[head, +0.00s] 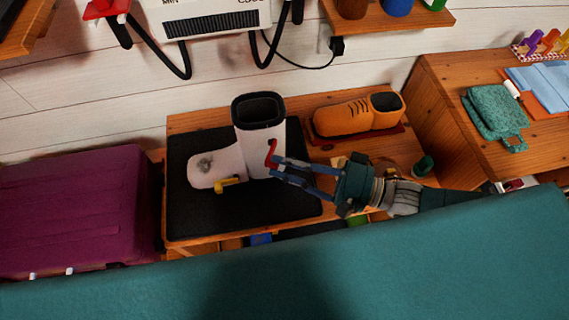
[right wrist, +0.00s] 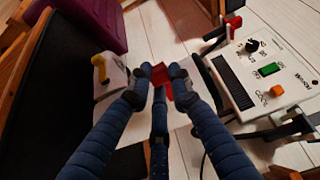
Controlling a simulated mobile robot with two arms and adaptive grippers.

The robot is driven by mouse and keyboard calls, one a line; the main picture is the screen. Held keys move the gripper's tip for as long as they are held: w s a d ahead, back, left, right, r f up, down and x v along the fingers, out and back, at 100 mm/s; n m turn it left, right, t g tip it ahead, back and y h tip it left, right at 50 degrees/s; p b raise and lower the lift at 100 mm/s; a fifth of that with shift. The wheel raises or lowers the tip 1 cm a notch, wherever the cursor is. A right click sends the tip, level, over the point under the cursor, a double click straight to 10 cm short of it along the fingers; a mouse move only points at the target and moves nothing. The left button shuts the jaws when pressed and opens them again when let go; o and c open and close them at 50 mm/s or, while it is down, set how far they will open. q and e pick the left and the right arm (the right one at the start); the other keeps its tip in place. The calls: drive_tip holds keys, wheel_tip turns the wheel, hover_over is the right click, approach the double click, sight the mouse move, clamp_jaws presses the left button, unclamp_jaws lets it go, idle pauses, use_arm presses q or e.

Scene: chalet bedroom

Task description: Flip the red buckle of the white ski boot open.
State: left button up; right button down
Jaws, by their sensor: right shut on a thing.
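The white ski boot (head: 258,138) stands upright on a black mat (head: 190,222) on a wooden bench, its toe to the left. Its red buckle (head: 271,150) is on the right side of the shaft, and a yellow buckle (head: 230,184) is low near the foot. My right gripper (head: 276,170) reaches in from the right and is shut on the red buckle. In the right wrist view the red buckle (right wrist: 160,75) shows between the fingertips, which partly cover it. The yellow buckle (right wrist: 100,70) shows there too. My left gripper is not in view.
An orange shoe (head: 345,118) stands on the bench right of the boot. A purple suitcase (head: 75,210) is at left. A white wall unit (head: 205,20) with black hoses hangs above. A teal surface (head: 420,260) fills the foreground.

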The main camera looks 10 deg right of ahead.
drive_tip(key=c, duration=1.6)
unclamp_jaws()
drive_tip(key=shift+f, duration=0.2)
drive_tip(key=shift+o, duration=0.2)
drive_tip(key=shift+r, duration=0.1)
drive_tip(key=v, duration=1.2)
drive_tip(key=shift+d, duration=0.1)
